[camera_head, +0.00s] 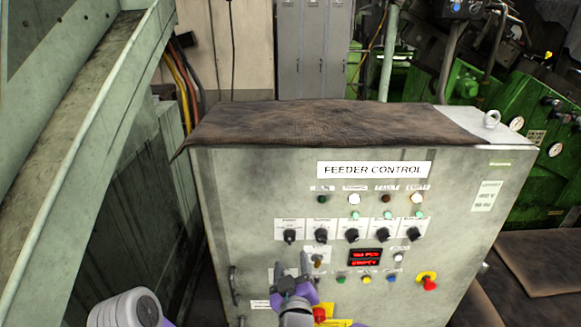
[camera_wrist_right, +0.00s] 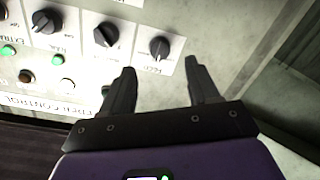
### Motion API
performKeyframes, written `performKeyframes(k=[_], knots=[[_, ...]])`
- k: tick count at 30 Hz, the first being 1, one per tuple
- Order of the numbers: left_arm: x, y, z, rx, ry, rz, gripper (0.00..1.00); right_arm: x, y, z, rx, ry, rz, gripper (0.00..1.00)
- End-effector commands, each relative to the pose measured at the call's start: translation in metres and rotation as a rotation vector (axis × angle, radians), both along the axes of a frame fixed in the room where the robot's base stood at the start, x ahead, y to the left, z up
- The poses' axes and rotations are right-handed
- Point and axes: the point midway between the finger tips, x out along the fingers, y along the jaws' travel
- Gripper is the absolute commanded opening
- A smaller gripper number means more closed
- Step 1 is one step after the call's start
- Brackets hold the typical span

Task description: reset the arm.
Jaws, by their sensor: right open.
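My right gripper (camera_head: 293,266) is in front of the grey feeder control panel (camera_head: 255,200), below its row of black knobs. It is open and empty in the right wrist view (camera_wrist_right: 160,68), with a clear gap between two dark fingers. The leftmost black knob (camera_head: 290,236) shows just beyond the fingertips in the wrist view (camera_wrist_right: 159,47), apart from them as far as I can tell. My left gripper is not in view.
The panel also carries a red display (camera_head: 365,257), lit buttons and a red emergency stop (camera_head: 428,283). A brown cloth (camera_head: 320,125) covers the cabinet top. A slanted green-grey beam (camera_head: 85,150) stands at left. Green machinery (camera_head: 470,85) is behind at right.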

Motion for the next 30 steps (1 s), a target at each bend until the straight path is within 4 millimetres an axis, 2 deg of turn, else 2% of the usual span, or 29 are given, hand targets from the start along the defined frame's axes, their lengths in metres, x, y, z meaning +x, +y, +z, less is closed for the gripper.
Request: performKeyframes(k=[2,4,8,9,12,14,15,18,21,24,27,30], knots=[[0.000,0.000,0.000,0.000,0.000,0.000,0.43,0.003,-0.007,-0.018,0.003,0.046,-0.003,0.60],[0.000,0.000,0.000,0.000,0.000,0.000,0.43,0.006,-0.016,-0.047,0.015,0.122,-0.005,0.60],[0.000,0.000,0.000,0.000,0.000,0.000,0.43,0.001,-0.041,-0.126,0.073,0.342,-0.018,0.60],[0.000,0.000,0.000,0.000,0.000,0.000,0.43,-0.004,-0.050,-0.153,0.100,0.422,-0.026,0.60],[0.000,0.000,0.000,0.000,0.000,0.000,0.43,-0.026,-0.070,-0.215,0.180,0.621,-0.057,0.60],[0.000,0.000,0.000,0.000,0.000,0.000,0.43,-0.045,-0.080,-0.250,0.238,0.741,-0.081,0.60],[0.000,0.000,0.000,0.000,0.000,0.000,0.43,-0.059,-0.086,-0.271,0.279,0.820,-0.099,0.60],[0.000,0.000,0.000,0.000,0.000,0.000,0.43,-0.100,-0.097,-0.318,0.392,1.015,-0.152,0.60],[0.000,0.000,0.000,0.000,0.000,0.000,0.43,-0.144,-0.102,-0.352,0.514,1.199,-0.208,0.60],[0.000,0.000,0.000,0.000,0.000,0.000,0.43,-0.183,-0.100,-0.373,0.626,1.349,-0.257,0.60],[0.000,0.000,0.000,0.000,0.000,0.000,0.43,-0.210,-0.097,-0.383,0.713,1.454,-0.293,0.60],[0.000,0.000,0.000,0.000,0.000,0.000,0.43,-0.226,-0.093,-0.387,0.764,1.515,-0.314,0.60]])
